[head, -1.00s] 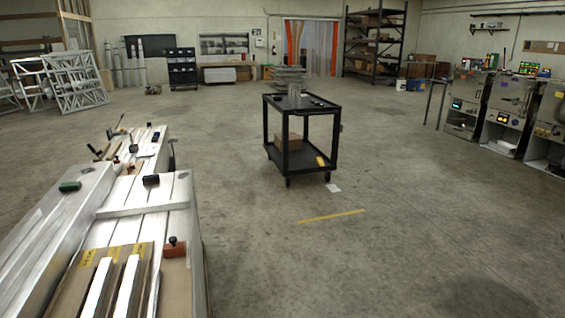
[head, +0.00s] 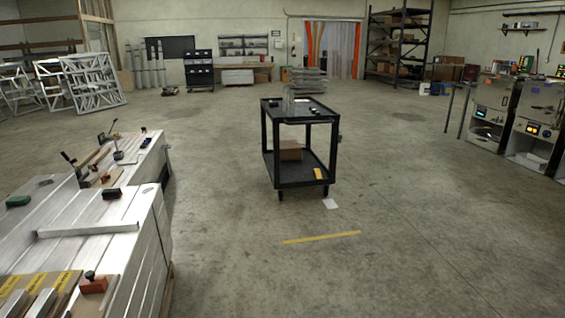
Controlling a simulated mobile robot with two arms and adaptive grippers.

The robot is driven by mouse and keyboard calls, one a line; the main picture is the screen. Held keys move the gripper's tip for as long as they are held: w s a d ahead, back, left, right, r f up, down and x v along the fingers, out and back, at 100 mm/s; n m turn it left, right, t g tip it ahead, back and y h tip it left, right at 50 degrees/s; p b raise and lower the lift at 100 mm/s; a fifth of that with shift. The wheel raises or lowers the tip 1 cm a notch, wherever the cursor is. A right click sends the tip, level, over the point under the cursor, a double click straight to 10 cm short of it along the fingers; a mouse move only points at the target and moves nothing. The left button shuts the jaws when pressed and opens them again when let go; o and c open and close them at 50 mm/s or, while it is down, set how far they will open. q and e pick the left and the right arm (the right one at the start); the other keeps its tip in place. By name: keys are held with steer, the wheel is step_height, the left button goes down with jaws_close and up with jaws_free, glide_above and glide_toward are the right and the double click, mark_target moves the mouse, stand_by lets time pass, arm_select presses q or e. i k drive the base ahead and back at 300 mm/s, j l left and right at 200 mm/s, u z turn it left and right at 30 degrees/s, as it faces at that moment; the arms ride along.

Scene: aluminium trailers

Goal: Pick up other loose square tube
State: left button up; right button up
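A pale square tube (head: 88,229) lies crosswise on the aluminium bench top at the left of the head view. More short pale tubes (head: 40,303) lie side by side on a brown board with yellow labels at the bottom left, cut off by the frame edge. I cannot tell which of these is the task's other tube, or whether the crosswise one is loose. Neither of my grippers is in view.
A bench (head: 152,262) fills the lower left, with clamps (head: 70,165) and a red-brown block (head: 94,284) on it. A black two-shelf cart (head: 302,183) stands mid-floor, with a cardboard box (head: 290,150) on its lower shelf.

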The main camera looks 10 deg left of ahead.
mark_target(128, 225)
steer(key=i+u, duration=0.4)
steer(key=i, duration=0.5)
steer(key=i+l+u, duration=0.15)
steer(key=i+u, duration=0.25)
steer(key=i, duration=0.45)
